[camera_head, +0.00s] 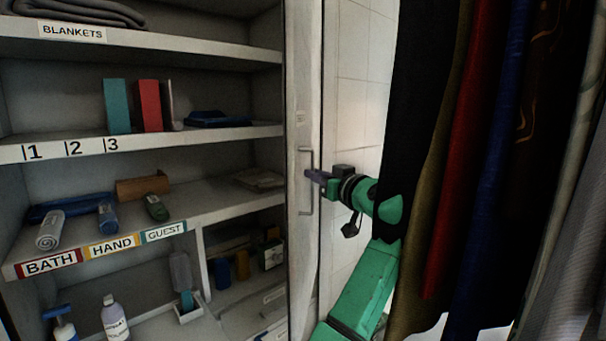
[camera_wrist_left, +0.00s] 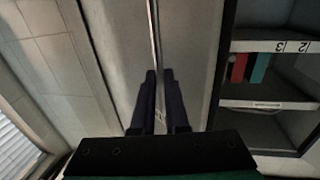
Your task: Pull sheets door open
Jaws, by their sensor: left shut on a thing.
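The pale door (camera_head: 303,85) stands at the right side of the open shelves, with a small label too small to read and a vertical metal bar handle (camera_head: 305,207). My left gripper (camera_head: 312,175) comes at the handle from the right, its dark fingers shut on the bar at about mid-height. In the left wrist view, the two fingers (camera_wrist_left: 159,78) lie close together on the thin handle bar (camera_wrist_left: 155,25), in front of the door face (camera_wrist_left: 185,45). The fingers hide part of the bar. My right gripper is in neither view.
The shelves (camera_head: 225,137) on the left hold folded blankets, books, rolled towels and bottles. Hanging fabrics (camera_head: 470,150) fill the right side, close to my green left arm. A white tiled wall (camera_head: 362,60) lies behind the arm.

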